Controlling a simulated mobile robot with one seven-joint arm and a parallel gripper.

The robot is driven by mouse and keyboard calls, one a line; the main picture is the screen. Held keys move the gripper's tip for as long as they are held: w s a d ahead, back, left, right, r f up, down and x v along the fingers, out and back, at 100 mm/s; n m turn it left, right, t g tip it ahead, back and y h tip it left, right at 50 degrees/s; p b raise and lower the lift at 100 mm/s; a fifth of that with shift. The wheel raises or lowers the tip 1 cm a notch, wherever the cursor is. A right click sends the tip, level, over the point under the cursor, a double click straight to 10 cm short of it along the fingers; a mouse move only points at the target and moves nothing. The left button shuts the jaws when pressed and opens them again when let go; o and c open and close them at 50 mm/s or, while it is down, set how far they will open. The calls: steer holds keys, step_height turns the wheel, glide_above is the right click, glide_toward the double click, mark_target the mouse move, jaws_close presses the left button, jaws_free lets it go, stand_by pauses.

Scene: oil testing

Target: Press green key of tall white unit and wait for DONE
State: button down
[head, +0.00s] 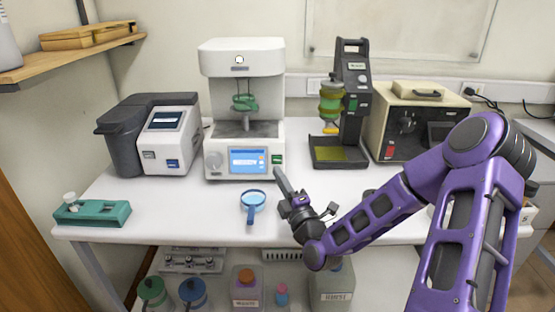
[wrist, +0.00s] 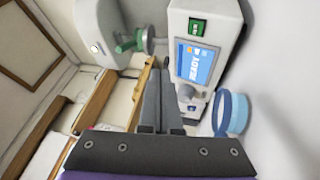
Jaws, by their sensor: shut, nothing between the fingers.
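The tall white unit (head: 241,110) stands at the back middle of the table. Its blue screen (head: 248,161) is lit; in the wrist view the screen (wrist: 197,66) reads READY. The green key (head: 277,159) sits just right of the screen; in the wrist view the green key (wrist: 197,27) is above the screen. My gripper (head: 280,174) is in front of the unit's lower right, below the key in the head view. In the wrist view my gripper's fingers (wrist: 160,72) are together and empty, their tips beside the screen. I see no contact with the key.
A blue-rimmed dish with a handle (head: 253,202) lies in front of the unit. A grey-and-white device (head: 165,137) stands left, a black stand (head: 352,100) and a beige box (head: 415,120) right. A green block (head: 92,213) is at the front left.

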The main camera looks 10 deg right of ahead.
glide_toward(276, 157)
steer(key=w+a+r, duration=0.1)
steer(key=w+a+r+b, duration=0.1)
steer(key=w, duration=0.1)
steer(key=shift+w+a, duration=0.2)
steer(key=shift+w, duration=0.05)
steer(key=shift+w+d, duration=0.1)
steer(key=shift+w, duration=0.55)
steer(key=shift+w+b, duration=0.1)
steer(key=shift+b, duration=0.3)
stand_by(1.2)
steer(key=shift+w+d+b, duration=0.1)
steer(key=shift+w+b, duration=0.2)
steer(key=shift+b, duration=0.05)
steer(key=shift+w+d+f+b, duration=0.3)
steer(key=shift+w+b, duration=0.15)
steer(key=shift+b, duration=0.3)
stand_by(1.2)
